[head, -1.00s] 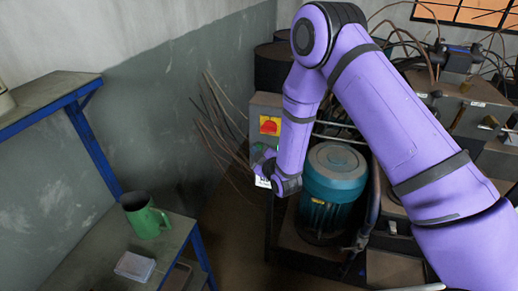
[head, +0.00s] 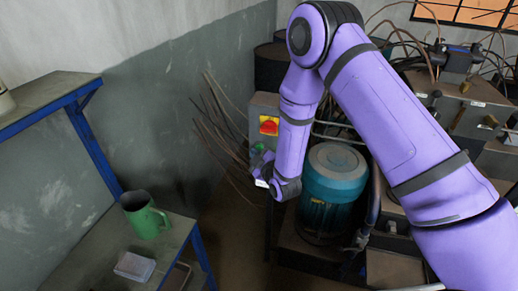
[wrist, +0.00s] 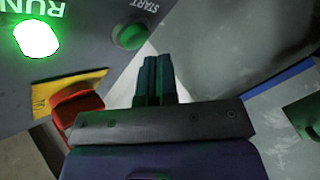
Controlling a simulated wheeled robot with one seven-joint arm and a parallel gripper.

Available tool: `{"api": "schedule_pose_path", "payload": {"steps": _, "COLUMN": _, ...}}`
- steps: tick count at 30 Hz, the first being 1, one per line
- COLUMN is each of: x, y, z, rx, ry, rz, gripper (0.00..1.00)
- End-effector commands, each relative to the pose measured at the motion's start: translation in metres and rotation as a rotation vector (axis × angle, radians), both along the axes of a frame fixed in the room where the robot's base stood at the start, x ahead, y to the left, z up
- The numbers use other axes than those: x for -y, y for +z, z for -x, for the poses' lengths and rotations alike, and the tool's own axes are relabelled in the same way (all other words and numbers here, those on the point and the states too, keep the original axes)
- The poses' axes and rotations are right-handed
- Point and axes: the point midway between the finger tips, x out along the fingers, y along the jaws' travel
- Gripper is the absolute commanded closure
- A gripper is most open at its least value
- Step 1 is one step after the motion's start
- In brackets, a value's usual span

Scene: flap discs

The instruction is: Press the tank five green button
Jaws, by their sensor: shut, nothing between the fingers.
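A grey control box (head: 264,104) stands left of the blue motor in the head view, and its panel (wrist: 85,42) fills the upper left of the wrist view. A green button (wrist: 130,36) marked START is on the panel. My gripper (wrist: 154,62) is shut and empty. In the wrist view its fingertips appear just below and right of the green button, with a small gap in the picture; depth is unclear. In the head view my gripper (head: 262,163) is at the box's lower front, its fingertips hard to make out. No tank number is readable.
A brightly lit green lamp (wrist: 38,38) marked RUN and a red switch (wrist: 76,106) on a yellow plate share the panel. The blue motor (head: 335,172) stands close beside my forearm. A green jug (head: 145,215) is on the bench at left.

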Motion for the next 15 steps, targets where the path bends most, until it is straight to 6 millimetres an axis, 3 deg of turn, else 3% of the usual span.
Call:
{"api": "schedule_pose_path", "payload": {"steps": 8, "x": -0.001, "y": 0.000, "z": 0.003, "rx": 0.000, "ry": 0.001, "rz": 0.000, "gripper": 1.00}}
{"api": "schedule_pose_path", "payload": {"steps": 15, "x": -0.007, "y": 0.000, "z": 0.019, "rx": -0.001, "ry": 0.001, "rz": 0.001, "gripper": 1.00}}
